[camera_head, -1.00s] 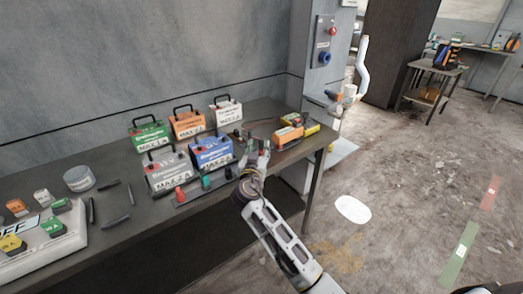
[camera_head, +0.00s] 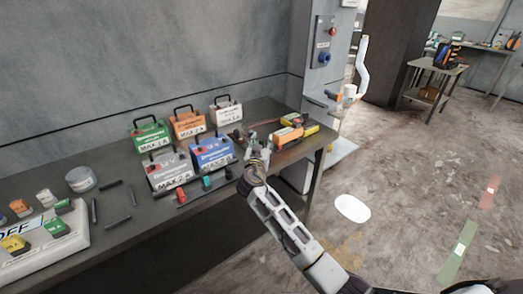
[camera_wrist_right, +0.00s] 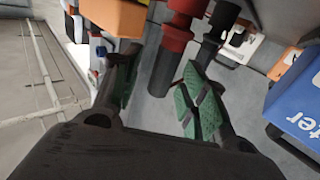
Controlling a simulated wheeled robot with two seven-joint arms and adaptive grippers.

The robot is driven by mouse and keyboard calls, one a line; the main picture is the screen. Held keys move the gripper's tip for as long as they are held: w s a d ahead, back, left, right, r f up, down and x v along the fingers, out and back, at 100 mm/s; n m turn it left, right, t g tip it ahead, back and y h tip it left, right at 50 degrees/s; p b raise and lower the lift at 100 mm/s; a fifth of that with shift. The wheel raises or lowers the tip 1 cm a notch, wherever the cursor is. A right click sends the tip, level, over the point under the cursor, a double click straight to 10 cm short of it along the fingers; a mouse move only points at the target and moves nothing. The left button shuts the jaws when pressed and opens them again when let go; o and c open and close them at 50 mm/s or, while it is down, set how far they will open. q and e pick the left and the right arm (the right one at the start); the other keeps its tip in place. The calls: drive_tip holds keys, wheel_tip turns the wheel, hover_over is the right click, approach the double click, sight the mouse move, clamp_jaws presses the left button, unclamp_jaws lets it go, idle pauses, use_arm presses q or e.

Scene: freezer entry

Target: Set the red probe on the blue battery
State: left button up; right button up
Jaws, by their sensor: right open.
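The blue battery (camera_head: 213,153) stands upright on the dark table, in the front row beside a grey one. It also shows at the right edge of the right wrist view (camera_wrist_right: 295,105). My right gripper (camera_head: 257,152) is just right of the blue battery, above the table. In the right wrist view its green-padded fingers (camera_wrist_right: 160,88) are apart. The red probe (camera_wrist_right: 178,35), with a dark lower part, reaches between them; I see no firm grip on it. A black probe (camera_wrist_right: 216,35) is beside it, behind the right finger. My left gripper is not in view.
An orange meter (camera_head: 286,136) lies right of the gripper. Grey (camera_head: 169,171), green (camera_head: 149,134), orange (camera_head: 187,124) and white (camera_head: 227,112) batteries stand close by. Red (camera_head: 181,194) and green (camera_head: 207,183) pieces sit at the front. Free floor lies to the right.

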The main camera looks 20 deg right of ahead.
drive_tip(key=shift+w, duration=0.1)
idle(0.4)
clamp_jaws()
